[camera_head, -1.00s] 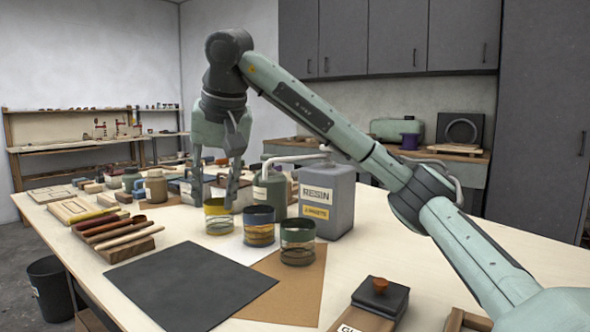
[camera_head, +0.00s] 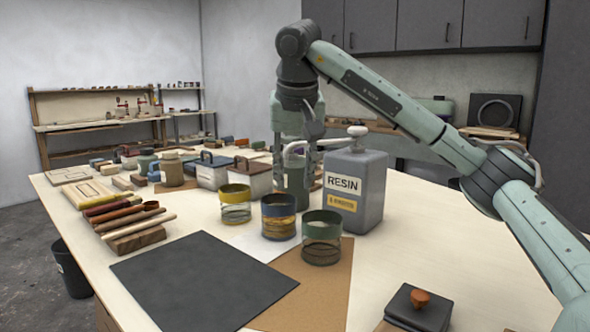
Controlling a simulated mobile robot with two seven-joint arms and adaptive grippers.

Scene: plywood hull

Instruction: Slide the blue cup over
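The blue cup (camera_head: 278,216), a clear tumbler with a dark blue rim and amber bands, stands upright on a white sheet. It is the middle of three similar cups in a slanting row. A yellow-rimmed cup (camera_head: 235,204) stands to its left and a green-rimmed cup (camera_head: 321,237) to its right, nearer me. My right gripper (camera_head: 297,180) points down above and behind the blue cup in the picture, in front of a green canister. Its fingers look spread and nothing shows between them as held. My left gripper is out of view.
A grey resin jug (camera_head: 355,192) stands close right of the gripper. A black mat (camera_head: 203,281) and a brown sheet (camera_head: 318,290) lie in front of the cups. Wooden tools (camera_head: 128,215) lie at left. The table (camera_head: 430,230) is clear right of the jug.

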